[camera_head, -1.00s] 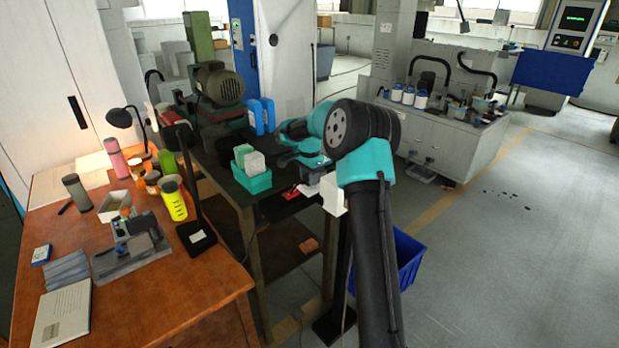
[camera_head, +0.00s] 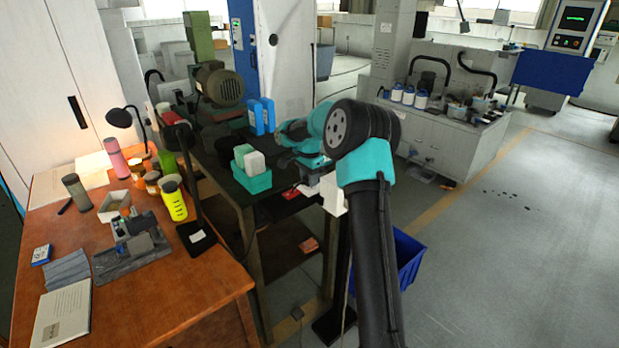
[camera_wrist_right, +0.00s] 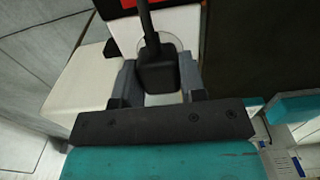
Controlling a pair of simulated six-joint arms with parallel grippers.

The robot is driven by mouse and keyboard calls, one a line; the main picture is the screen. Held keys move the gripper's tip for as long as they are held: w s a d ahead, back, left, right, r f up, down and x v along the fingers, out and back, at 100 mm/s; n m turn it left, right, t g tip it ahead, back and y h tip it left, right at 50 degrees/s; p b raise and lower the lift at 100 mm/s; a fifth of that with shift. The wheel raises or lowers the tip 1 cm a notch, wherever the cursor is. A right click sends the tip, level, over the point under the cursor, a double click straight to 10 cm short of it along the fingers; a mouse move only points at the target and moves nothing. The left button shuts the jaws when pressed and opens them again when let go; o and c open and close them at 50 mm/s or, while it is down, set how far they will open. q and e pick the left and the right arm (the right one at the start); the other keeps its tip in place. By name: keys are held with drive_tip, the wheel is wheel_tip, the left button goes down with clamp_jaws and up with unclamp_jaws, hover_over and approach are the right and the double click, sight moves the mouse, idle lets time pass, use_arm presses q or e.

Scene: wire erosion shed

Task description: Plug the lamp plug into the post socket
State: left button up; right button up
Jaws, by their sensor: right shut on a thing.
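My right gripper (camera_wrist_right: 157,85) is shut on the black lamp plug (camera_wrist_right: 157,72), with one finger on each side of it. The plug's black cord runs up out of the right wrist view. The plug is in front of the pale round face of the white post socket (camera_wrist_right: 184,24); I cannot tell whether its pins are in. In the head view the white socket box (camera_head: 333,196) shows at the dark table's right edge, partly behind my arm. My right gripper is there too (camera_head: 312,178), but the plug is hidden. My left gripper is not in view.
A green tub (camera_head: 252,182) with boxes stands on the dark table close to my right gripper. A blue crate (camera_head: 408,257) sits on the floor beside the post. A wooden desk (camera_head: 180,295) with cups and a black lamp (camera_head: 122,117) is at left.

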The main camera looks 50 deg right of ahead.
drive_tip(key=shift+f, duration=0.45)
drive_tip(key=o, duration=1)
drive_tip(key=shift+c, duration=0.2)
wheel_tip(320, 180, up, 17)
drive_tip(key=shift+r, duration=0.2)
idle(0.3)
